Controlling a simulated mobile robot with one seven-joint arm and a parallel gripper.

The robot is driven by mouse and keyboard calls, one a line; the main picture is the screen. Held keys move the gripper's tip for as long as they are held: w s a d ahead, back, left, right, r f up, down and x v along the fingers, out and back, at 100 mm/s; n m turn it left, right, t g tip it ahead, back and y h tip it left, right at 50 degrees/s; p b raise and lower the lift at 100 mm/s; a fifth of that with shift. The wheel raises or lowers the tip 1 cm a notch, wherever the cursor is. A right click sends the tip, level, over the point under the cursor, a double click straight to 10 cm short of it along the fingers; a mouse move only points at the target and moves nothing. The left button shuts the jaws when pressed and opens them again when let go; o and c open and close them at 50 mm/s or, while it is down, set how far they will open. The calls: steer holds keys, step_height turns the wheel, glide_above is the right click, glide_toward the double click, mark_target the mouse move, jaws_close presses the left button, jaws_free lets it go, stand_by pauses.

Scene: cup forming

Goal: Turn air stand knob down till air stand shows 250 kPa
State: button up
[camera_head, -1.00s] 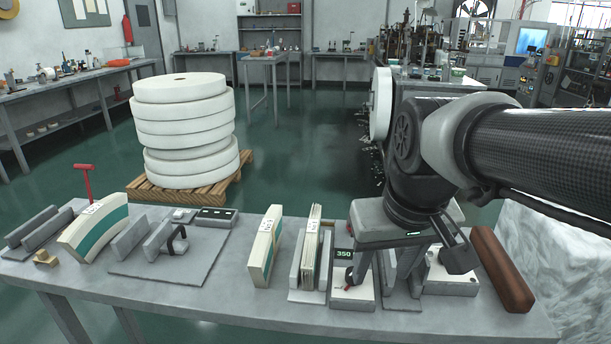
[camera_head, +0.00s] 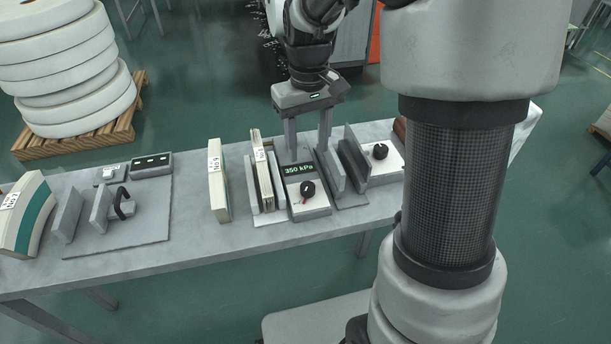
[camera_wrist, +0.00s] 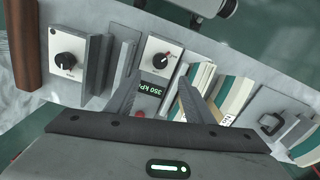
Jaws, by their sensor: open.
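The air stand (camera_head: 310,207) is a pale box on the table. Its dark display (camera_head: 299,169) reads 350 kPa in green. In the wrist view the knob (camera_wrist: 160,60) lies beyond the fingertips and the display (camera_wrist: 155,88) shows between the fingers. My gripper (camera_head: 308,153) is open and empty, above and behind the display. Its fingers (camera_wrist: 159,85) point down, apart from the knob. A finger hides part of the stand's back.
Grey upright plates (camera_head: 355,157) and a second box with a black knob (camera_head: 381,151) stand to the right. Upright books or folded strips (camera_head: 218,182) stand to the left. A stack of white rolls (camera_head: 65,70) on a pallet is behind.

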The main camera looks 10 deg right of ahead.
mark_target(308, 186)
step_height(308, 186, down, 12)
steer(key=shift+b, duration=0.95)
steer(key=shift+c, duration=0.2)
steer(key=c, duration=1)
